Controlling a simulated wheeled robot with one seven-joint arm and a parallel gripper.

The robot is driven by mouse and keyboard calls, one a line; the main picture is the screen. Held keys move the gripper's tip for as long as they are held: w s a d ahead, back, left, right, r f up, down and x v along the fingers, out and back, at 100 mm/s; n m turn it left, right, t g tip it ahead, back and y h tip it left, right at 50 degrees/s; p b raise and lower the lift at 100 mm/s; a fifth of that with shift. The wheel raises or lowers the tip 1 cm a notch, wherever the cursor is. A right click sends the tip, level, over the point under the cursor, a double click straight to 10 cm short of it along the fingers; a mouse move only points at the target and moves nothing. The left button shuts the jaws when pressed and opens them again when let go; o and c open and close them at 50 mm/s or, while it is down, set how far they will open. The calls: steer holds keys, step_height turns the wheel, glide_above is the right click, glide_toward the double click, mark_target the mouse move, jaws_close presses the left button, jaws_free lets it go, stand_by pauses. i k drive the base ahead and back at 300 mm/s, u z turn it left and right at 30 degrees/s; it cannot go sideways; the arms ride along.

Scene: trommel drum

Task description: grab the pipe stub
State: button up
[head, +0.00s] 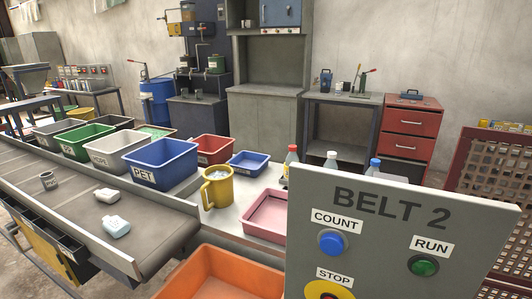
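Two pale pieces lie nearer on the same belt: a white one (107,195) and a pale blue bottle-like one (117,227). My gripper is not in view.
Sorting bins line the belt's far side, including a blue PET bin (160,178) and a green bin (88,143). A yellow mug (217,188) and pink tray (266,212) stand on a pale table. The BELT 2 panel (460,225) blocks the right foreground, beside an orange bin (222,260).

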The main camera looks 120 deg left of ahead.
mark_target(48, 180)
steer(key=u, duration=0.05)
steer(key=i, duration=1.2)
steer(key=u, duration=5.25)
steer(key=i, duration=1.1)
steer(key=u, duration=0.05)
